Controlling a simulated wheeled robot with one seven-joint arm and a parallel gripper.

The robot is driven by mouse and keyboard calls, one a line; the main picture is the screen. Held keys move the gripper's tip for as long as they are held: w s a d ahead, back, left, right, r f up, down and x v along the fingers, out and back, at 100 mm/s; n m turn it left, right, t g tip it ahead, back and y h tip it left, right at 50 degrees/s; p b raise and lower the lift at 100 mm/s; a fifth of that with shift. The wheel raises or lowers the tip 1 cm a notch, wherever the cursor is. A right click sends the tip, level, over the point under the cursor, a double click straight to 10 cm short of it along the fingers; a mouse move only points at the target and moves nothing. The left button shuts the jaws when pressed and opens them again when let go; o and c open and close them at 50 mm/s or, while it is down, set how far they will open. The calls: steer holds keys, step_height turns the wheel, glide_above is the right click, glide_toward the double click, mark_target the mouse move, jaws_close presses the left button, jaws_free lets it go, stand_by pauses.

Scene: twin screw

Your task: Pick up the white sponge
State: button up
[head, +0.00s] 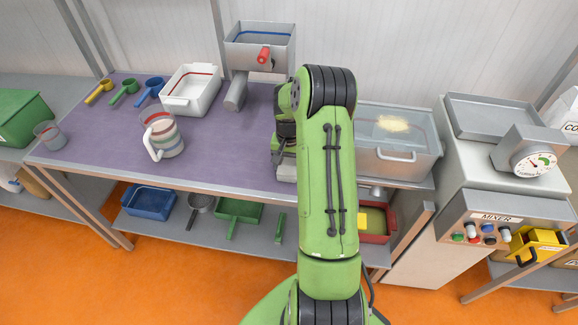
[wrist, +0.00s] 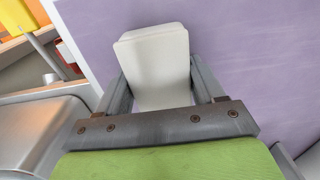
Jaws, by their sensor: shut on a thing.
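The white sponge (wrist: 158,72) is a pale block between the two fingers of my gripper (wrist: 160,88) in the wrist view. My gripper is shut on it, with a finger against each side. The purple tabletop (wrist: 250,50) shows behind the sponge; I cannot tell whether the sponge touches it. In the head view my green arm covers much of the gripper, which is at the right part of the purple table (head: 225,150), near its front edge. The sponge is mostly hidden there.
A steel box with a clear lid (head: 397,150) stands just right of my arm. A striped jug (head: 163,137), a white tray (head: 191,92) and a grey hopper with a red handle (head: 259,45) stand on the table's left and back. The table's middle is clear.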

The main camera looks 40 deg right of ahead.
mark_target(289, 163)
step_height(289, 163, up, 10)
steer(key=shift+r+p, duration=0.1)
steer(key=shift+p, duration=0.85)
